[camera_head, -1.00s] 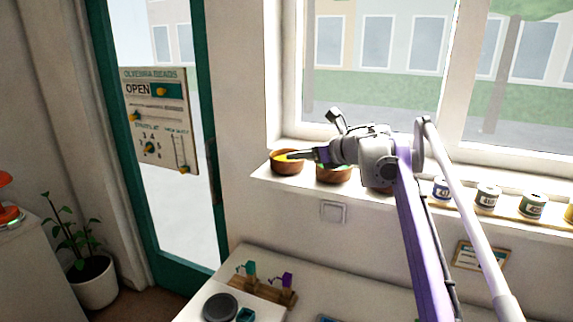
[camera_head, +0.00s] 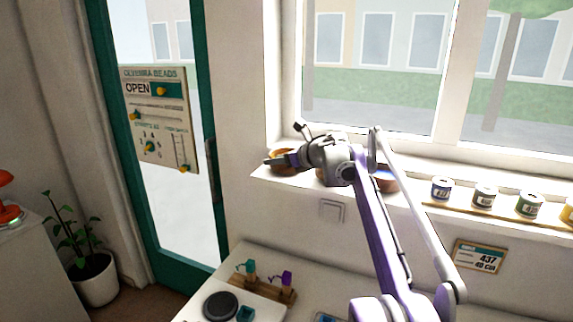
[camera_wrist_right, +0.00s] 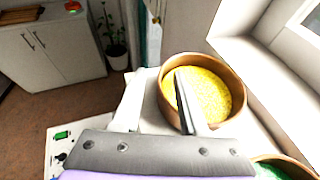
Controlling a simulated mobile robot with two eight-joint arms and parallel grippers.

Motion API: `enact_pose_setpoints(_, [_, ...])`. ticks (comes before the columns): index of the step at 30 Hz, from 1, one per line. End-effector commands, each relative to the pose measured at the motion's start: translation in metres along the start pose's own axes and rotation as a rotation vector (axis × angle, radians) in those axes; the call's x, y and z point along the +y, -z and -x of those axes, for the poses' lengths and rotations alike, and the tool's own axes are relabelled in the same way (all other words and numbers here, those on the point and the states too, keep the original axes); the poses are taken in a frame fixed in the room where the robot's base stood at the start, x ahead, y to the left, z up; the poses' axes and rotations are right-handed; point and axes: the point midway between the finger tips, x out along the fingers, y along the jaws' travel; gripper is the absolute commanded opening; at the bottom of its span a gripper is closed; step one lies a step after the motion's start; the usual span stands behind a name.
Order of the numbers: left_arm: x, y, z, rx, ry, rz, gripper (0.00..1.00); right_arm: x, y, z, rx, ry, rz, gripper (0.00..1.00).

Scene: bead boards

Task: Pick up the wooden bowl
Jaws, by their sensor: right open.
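A round wooden bowl (camera_wrist_right: 205,59) of yellow beads (camera_wrist_right: 212,95) stands on the white window sill; in the head view the bowl (camera_head: 284,172) is at the sill's left end, partly hidden by my right gripper (camera_head: 272,160). That gripper is open. In the right wrist view, one dark finger of the gripper (camera_wrist_right: 158,82) reaches over the beads inside the rim, and the other, pale finger is outside the bowl on the left. I cannot tell whether either finger touches the wall. My left gripper is not in view.
A bowl of green beads (camera_wrist_right: 285,169) stands close beside it. Another wooden bowl (camera_head: 387,184) and several labelled jars (camera_head: 484,195) are further right on the sill (camera_head: 262,177). The window wall rises behind. A white table (camera_head: 262,257) with small items lies below.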

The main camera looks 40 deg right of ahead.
Motion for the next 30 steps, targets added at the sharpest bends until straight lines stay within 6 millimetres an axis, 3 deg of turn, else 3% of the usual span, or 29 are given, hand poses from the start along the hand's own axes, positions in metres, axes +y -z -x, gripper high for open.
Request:
enact_pose_setpoints(5, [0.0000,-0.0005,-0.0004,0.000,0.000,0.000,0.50,-0.0004,0.0008,0.0002,0.000,0.001,-0.001,0.41])
enact_pose_setpoints(12, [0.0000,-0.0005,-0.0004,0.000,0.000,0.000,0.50,-0.0004,0.0008,0.0004,0.000,0.001,-0.001,0.00])
enact_pose_setpoints(30, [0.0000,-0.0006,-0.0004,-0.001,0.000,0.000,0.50,-0.0006,0.0011,0.0004,0.001,0.001,0.000,0.00])
